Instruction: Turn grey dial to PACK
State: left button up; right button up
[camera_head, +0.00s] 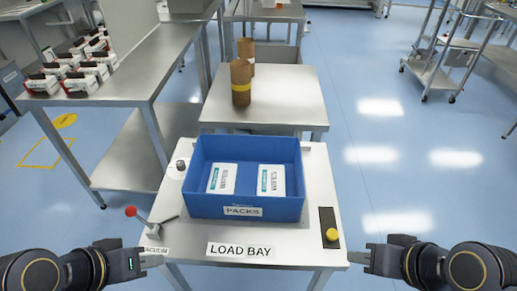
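A small dark grey knob (180,165) on a pale round base stands at the left rear of the steel load bay table, beside the blue bin. It looks like the grey dial, but its markings, including any PACK mark, are too small to read. My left gripper (158,260) is at the table's front left corner, near the VACUUM label and well short of the knob. My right gripper (358,258) is at the front right corner, away from the knob. Both grippers seem empty; their finger gaps cannot be made out.
A blue bin (246,211) marked PACKS holds two white packs. A red-balled lever (131,211) stands between my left gripper and the knob. A yellow button (332,235) is at the right. Brown rolls (241,82) stand on the table behind.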

aim_at(180, 164)
jog(key=k+l+u, duration=0.2)
jog(key=l, duration=0.3)
jog(key=k+l+u, duration=0.15)
jog(key=l, duration=0.3)
jog(key=k+l+u, duration=0.2)
jog(key=l, duration=0.25)
jog(key=k+l+u, duration=0.2)
jog(key=l, duration=0.2)
jog(key=l+u, duration=0.35)
jog(key=l, duration=0.45)
jog(key=k+l+u, duration=0.1)
jog(key=l+u, duration=0.25)
jog(key=l, duration=0.45)
jog(key=i+l+u, duration=0.3)
jog(key=i+l, duration=0.15)
jog(key=l, duration=0.3)
jog(key=i+l+u, duration=0.1)
jog(key=l, duration=0.3)
jog(key=i, duration=0.1)
